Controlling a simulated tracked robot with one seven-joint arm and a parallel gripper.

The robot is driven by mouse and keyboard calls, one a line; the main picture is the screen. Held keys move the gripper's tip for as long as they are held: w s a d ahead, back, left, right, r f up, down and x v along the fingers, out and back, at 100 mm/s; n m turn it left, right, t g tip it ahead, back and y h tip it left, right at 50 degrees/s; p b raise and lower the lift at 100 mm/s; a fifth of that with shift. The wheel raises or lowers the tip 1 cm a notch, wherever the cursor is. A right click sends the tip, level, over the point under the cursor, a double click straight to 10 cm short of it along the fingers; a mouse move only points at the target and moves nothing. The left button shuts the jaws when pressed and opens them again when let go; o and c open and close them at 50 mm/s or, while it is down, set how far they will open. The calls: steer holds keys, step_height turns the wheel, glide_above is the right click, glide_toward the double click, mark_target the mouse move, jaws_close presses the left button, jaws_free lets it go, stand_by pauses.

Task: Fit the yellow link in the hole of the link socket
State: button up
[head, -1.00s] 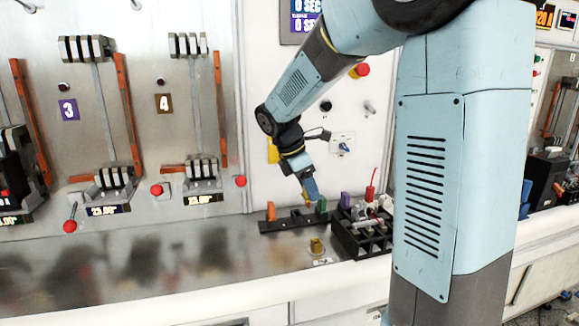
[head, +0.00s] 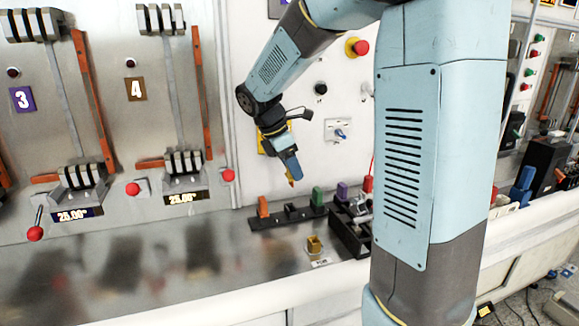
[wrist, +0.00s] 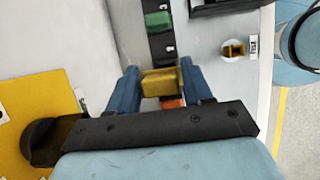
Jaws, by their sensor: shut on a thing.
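The yellow link (wrist: 160,82) is between the blue fingers of my gripper (wrist: 163,85), which is shut on it. In the head view my gripper (head: 290,174) hangs above the link rack, with a small yellow tip of the link (head: 291,182) showing below the fingers. The link socket (head: 315,246) is a small brass-yellow block on the counter, in front of the rack. In the wrist view the socket (wrist: 233,49) lies to the upper right of the link, apart from it, with a dark opening in it.
The black rack (head: 265,222) holds an orange link (head: 263,206) and a green link (head: 317,196). A black compartmented box (head: 347,238) stands right of the socket. The breaker panel rises behind. The counter left of the socket is clear.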

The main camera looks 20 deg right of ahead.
mark_target(288, 177)
steer(key=shift+f, duration=2.8)
steer(key=shift+s+f, duration=0.1)
steer(key=shift+f, duration=0.05)
steer(key=shift+f, duration=1.7)
steer(key=o, duration=1.2)
steer(key=shift+c, duration=0.2)
steer(key=v, duration=1.3)
steer(key=shift+a+r, duration=0.15)
steer(key=shift+r, duration=0.2)
